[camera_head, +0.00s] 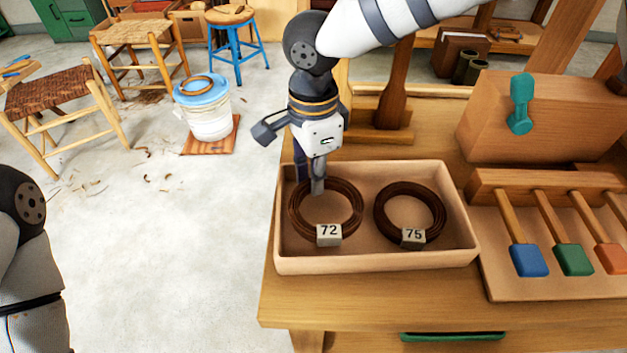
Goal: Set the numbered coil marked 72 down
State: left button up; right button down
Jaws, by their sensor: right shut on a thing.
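The numbered coil marked 72 (353,229) is a dark brown ring with a pale tag, at the left in a shallow tan tray (375,264). My right gripper (317,188) points down from above and is shut on the far left part of this coil. Whether the coil touches the tray floor I cannot tell. A similar coil marked 75 (439,214) lies at the right in the same tray, apart from the first. Of my left arm only a part shows at the left edge; its gripper is out of view.
The tray stands on a wooden bench (300,306). To its right is a rack with blue (529,260), green (574,259) and orange (611,258) tools. A wooden box (485,130) with a teal clamp stands behind. A white bucket (205,118) and stools stand on the floor.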

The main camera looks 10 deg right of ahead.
jog(key=shift+f, duration=0.9)
jog(key=shift+f, duration=0.2)
jog(key=c, duration=1.8)
grip_release()
jog(key=shift+d, duration=0.1)
jog(key=shift+r, duration=0.1)
notch_tip(320, 180, up, 12)
jog(key=shift+p, duration=0.4)
